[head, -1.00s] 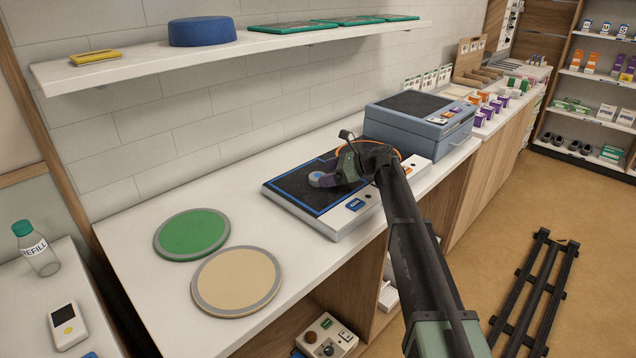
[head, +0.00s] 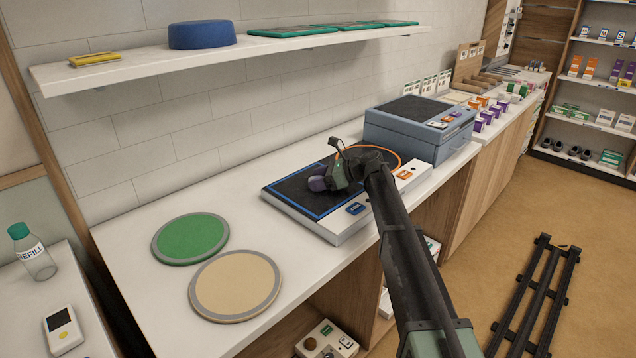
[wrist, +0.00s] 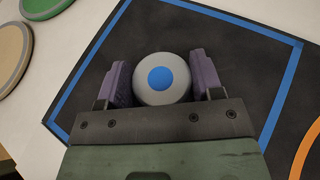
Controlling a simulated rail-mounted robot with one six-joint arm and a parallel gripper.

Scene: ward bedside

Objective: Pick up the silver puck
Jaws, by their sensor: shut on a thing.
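The silver puck is round and grey-silver with a blue dot on top; in the wrist view the silver puck (wrist: 171,93) sits between the two purple fingers of my gripper (wrist: 165,84). My gripper is shut on it. In the head view my gripper (head: 318,183) is low over the black panel (head: 290,192) inside its blue outline, and it hides the puck. I cannot tell whether the puck is touching the panel or raised from it.
An orange ring (head: 398,157) marks the panel's right part. A blue-grey case (head: 415,135) stands just beyond the panel. A green disc (head: 190,238) and a tan disc (head: 236,284) lie to the left. A shelf (head: 150,75) runs above the counter.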

